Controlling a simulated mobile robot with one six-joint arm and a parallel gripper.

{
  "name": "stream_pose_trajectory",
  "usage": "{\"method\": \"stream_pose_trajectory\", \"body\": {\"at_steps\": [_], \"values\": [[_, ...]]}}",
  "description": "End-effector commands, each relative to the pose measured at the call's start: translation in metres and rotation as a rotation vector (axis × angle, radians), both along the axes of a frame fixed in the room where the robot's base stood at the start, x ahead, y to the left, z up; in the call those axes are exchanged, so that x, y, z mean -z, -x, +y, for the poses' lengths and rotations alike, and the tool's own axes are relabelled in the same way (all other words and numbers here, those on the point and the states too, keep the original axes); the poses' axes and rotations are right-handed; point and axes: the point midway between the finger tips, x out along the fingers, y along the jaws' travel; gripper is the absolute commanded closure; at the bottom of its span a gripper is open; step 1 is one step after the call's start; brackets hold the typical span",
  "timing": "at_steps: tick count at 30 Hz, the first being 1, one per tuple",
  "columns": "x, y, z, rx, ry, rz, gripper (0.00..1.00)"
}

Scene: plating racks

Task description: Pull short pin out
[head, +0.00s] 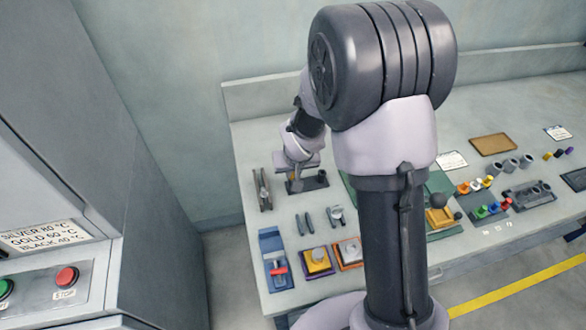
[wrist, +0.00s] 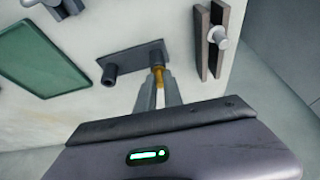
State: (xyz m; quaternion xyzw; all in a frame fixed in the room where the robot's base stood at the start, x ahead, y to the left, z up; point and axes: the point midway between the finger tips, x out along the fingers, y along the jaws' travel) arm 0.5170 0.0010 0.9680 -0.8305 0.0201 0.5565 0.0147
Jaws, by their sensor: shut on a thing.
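A dark base plate (wrist: 132,58) lies on the bench and also shows in the head view (head: 308,184). A short black cylinder (wrist: 110,76) stands on it, seen in the head view (head: 322,177) too. A thin brass-coloured pin (wrist: 158,73) is at the plate's other end, beside the cylinder. My gripper (wrist: 158,84) is shut on this pin, with its fingers either side of it. In the head view my gripper (head: 294,178) is low over the plate's left end. I cannot tell whether the pin's lower end is still in the plate.
A grey two-bar fixture with a pale bolt (wrist: 217,36) stands close beside the plate. A green mat (wrist: 45,55) lies on the other side.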

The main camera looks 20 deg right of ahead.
Motion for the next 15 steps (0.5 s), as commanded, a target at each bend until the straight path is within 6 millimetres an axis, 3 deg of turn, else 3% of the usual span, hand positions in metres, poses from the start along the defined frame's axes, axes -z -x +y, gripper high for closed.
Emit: {"method": "stream_pose_trajectory", "body": {"at_steps": [15], "values": [[-0.0040, -0.0047, 0.0009, -0.014, -0.002, -0.008, 1.00]]}}
